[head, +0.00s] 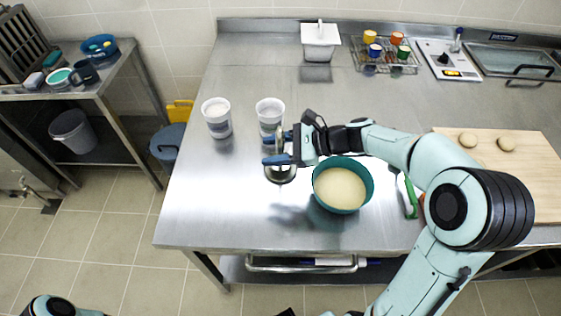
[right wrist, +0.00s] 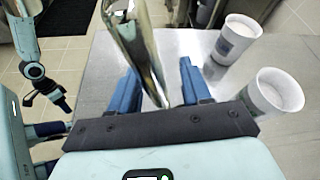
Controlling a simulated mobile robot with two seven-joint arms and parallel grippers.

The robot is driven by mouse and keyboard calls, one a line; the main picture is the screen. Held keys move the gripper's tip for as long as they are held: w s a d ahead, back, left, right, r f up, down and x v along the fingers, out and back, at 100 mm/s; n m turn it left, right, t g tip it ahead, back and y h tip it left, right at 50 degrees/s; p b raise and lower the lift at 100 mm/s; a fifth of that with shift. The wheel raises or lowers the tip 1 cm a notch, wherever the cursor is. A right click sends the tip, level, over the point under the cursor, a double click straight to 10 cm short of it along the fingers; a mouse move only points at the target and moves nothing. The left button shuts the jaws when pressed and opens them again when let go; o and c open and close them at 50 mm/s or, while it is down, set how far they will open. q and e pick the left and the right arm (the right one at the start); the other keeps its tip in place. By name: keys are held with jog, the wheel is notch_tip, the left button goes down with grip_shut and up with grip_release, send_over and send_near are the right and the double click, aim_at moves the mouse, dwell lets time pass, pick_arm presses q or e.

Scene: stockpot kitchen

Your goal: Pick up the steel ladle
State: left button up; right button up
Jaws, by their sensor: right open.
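The steel ladle (head: 281,174) shows in the head view as a shiny round piece just below my right gripper (head: 277,148), left of the teal bowl. The gripper hides part of it. In the right wrist view, the shiny ladle (right wrist: 141,50) rises between the two blue fingers of my right gripper (right wrist: 160,88), with a gap to the right finger. The right gripper is open. My left gripper (right wrist: 48,102) appears small and low at the left of the right wrist view, away from the ladle; its jaw opening is unclear.
A teal bowl (head: 341,186) of cream-coloured contents stands close to the right gripper. Two white tubs (head: 216,118) (head: 270,112) stand behind and left. A wooden board (head: 520,170) with dough balls lies at right. The steel counter (head: 215,185) is clear at front left.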

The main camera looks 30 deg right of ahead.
grip_shut()
dwell(1.4)
